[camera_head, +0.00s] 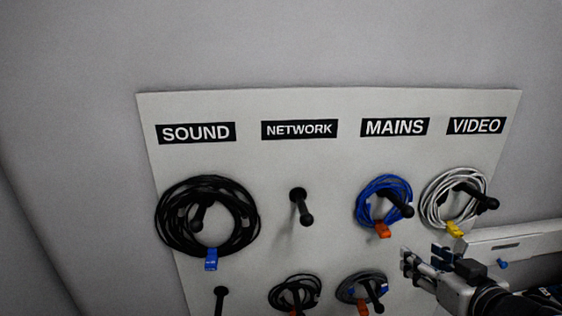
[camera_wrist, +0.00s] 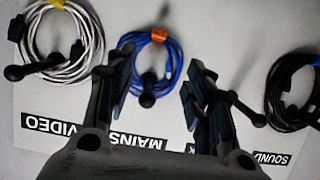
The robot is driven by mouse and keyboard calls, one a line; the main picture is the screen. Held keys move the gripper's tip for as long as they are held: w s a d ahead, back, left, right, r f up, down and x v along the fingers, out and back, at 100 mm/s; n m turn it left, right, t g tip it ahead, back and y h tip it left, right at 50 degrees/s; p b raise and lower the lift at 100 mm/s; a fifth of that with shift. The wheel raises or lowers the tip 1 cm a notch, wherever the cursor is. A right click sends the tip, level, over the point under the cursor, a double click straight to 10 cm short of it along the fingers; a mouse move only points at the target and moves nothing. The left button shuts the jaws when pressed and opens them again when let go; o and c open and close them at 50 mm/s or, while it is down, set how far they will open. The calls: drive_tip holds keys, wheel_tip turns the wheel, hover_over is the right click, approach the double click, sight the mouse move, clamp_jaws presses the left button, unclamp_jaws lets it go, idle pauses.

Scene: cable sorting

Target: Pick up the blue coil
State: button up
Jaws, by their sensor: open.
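The blue coil (camera_head: 363,202) hangs on the upper peg under the MAINS label (camera_head: 394,127), with an orange tag (camera_head: 382,230) at its bottom. My gripper (camera_head: 421,258) is open and empty, below and to the right of the coil in the head view. In the wrist view, which is upside down, the blue coil (camera_wrist: 177,62) shows beyond and between the two spread fingers of my gripper (camera_wrist: 160,88). The peg end sticks out through the coil. The fingers appear apart from the coil; the exact distance is hard to tell.
A white coil (camera_head: 428,205) with a yellow tag hangs close on the right, under VIDEO. A large black coil (camera_head: 163,221) hangs under SOUND. The upper NETWORK peg (camera_head: 301,206) is bare. Below hang a dark coil (camera_head: 272,293) and a grey coil (camera_head: 343,288).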

drive_tip(key=w+p, duration=0.1)
drive_tip(key=w, duration=0.1)
drive_tip(key=p, duration=0.3)
approach(386, 232)
drive_tip(key=x, duration=0.3)
drive_tip(key=shift+w+a+f, duration=0.15)
drive_tip(key=shift+a+f, duration=0.05)
drive_tip(key=b+x, duration=0.1)
drive_tip(key=x, duration=0.4)
drive_tip(key=shift+w+d, duration=0.15)
drive_tip(key=shift+w, duration=0.3)
drive_tip(key=shift+c, duration=0.3)
drive_tip(key=shift+r, duration=0.1)
clamp_jaws()
